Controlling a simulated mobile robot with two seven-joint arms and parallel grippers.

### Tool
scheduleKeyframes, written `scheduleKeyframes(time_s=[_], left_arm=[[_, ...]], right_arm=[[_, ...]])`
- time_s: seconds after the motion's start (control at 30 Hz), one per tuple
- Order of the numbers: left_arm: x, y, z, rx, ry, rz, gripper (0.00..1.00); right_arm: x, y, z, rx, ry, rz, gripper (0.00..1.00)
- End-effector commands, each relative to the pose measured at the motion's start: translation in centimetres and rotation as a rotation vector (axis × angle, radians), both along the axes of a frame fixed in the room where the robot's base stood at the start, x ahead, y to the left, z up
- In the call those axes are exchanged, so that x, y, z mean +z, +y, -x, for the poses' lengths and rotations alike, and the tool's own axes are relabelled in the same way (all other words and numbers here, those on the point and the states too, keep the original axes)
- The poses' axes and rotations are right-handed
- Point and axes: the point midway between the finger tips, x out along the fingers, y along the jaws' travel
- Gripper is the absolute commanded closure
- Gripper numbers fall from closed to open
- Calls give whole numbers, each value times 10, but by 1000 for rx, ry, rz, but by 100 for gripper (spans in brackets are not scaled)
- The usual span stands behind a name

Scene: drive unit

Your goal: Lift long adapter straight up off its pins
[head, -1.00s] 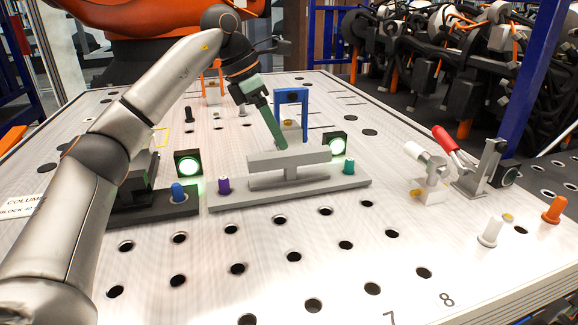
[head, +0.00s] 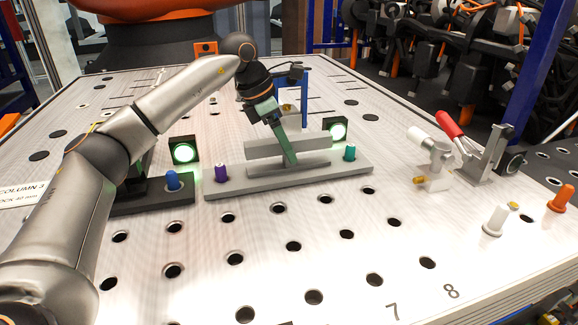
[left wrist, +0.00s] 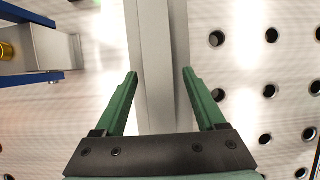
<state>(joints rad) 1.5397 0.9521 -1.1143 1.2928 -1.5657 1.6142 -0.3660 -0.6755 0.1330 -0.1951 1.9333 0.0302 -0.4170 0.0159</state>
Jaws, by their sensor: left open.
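The long adapter appears to be the light grey bar (head: 262,149) standing above a flat grey plate (head: 235,185) near the middle of the table. A purple knob (head: 222,173) and a teal knob (head: 349,153) stand at the plate's two ends. My left gripper (head: 291,160) has green fingers and is open; one finger passes in front of the bar. In the left wrist view the bar (left wrist: 152,60) runs between the open fingers of the left gripper (left wrist: 160,72), with a gap on both sides. The pins under the adapter are hidden. My right gripper is not in view.
Two lit green lamps (head: 184,153) (head: 337,132) stand beside the plate. A dark block with a blue knob (head: 173,181) is close at left. A blue frame (head: 304,104) stands just behind. A red-handled clamp (head: 450,124) is at right. The holed table in front is clear.

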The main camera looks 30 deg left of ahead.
Motion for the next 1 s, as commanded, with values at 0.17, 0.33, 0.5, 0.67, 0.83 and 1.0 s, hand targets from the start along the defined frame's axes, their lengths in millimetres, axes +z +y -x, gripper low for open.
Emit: scheduleKeyframes(time_s=[0.17,0.33,0.5,0.67,0.83,1.0], left_arm=[[-21,-6,-6,0,1,0,28],[-25,-7,-7,0,0,0,28],[-24,-7,-7,0,0,0,34],[-24,-7,-7,-1,0,0,52],[-24,-7,-7,-1,0,0,71],[-24,-7,-7,-1,0,0,90]], right_arm=[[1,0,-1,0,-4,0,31],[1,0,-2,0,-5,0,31],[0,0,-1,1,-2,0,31],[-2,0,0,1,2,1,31],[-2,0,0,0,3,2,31],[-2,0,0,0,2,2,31]])
